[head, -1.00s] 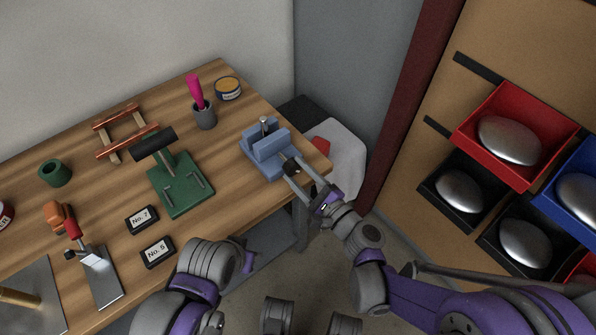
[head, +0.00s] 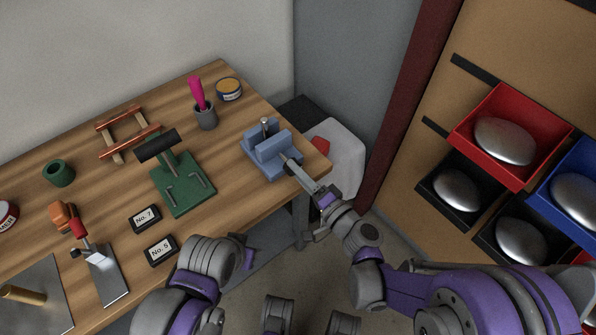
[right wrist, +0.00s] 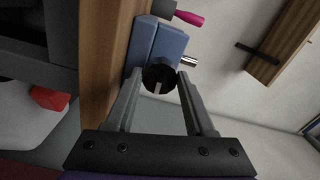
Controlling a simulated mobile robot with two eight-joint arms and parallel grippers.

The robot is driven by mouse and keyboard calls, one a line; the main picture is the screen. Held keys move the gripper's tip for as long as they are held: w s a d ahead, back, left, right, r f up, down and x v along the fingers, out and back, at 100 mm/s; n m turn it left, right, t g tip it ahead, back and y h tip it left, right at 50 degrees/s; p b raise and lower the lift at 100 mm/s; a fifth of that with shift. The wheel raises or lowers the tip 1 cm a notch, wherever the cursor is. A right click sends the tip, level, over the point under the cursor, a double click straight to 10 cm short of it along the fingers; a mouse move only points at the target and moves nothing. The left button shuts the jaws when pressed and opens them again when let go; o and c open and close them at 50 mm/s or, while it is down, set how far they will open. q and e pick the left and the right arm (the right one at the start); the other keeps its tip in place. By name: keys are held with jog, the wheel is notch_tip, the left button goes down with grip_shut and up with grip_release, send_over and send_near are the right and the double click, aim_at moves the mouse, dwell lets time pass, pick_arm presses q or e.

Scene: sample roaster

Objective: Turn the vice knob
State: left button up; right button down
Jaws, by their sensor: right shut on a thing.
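The blue vice (head: 264,158) stands on the right corner of the wooden bench. Its round black knob (right wrist: 159,78) faces the right wrist camera and has a pale mark on it. My right gripper (head: 289,168) reaches the vice's front from the lower right and is shut on the knob. In the right wrist view one finger of my right gripper (right wrist: 158,80) lies on each side of the knob. In the head view the fingers mostly hide the knob.
A shelf with a red bin (head: 471,142) and other bins is at right. Bare bench (head: 235,180) lies between press and vice.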

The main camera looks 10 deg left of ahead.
jog(key=n, duration=0.4)
jog(key=shift+n+p, duration=0.3)
jog(key=n, duration=0.4)
jog(key=shift+n+p, duration=0.3)
jog(key=shift+p, duration=0.05)
jog(key=n, duration=0.4)
jog(key=shift+p, duration=0.4)
jog(key=shift+n, duration=1.9)
jog(key=shift+c, duration=1.3)
grip_release()
